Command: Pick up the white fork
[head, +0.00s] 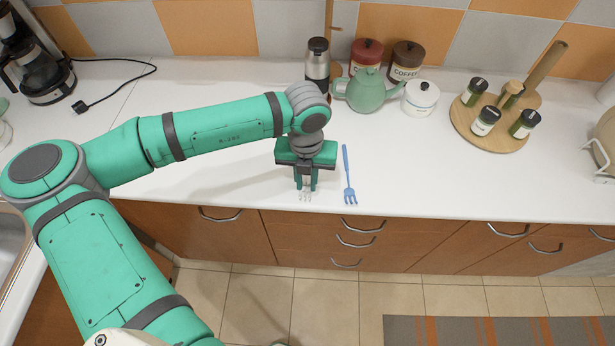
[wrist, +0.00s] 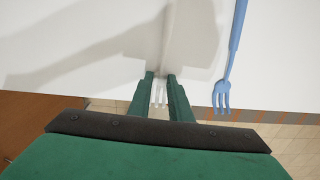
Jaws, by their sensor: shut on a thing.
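The white fork (head: 305,195) is in my gripper (head: 305,183), near the front edge of the white counter. In the head view its tines show below the fingertips. In the wrist view the white fork (wrist: 160,92) shows between the two green fingers of my gripper (wrist: 162,78), which are shut on it. The rest of the fork is hard to make out against the white counter. Whether it touches the counter I cannot tell. A blue fork (head: 348,180) lies just to the right of my gripper, apart from it, and also shows in the wrist view (wrist: 228,65).
A green teapot (head: 367,92), a white lidded pot (head: 420,98), canisters and a steel flask (head: 317,62) stand behind. A round wooden board (head: 480,131) with several jars is at right. A coffee maker (head: 35,60) is at far left. The counter (head: 400,170) is clear right of the blue fork.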

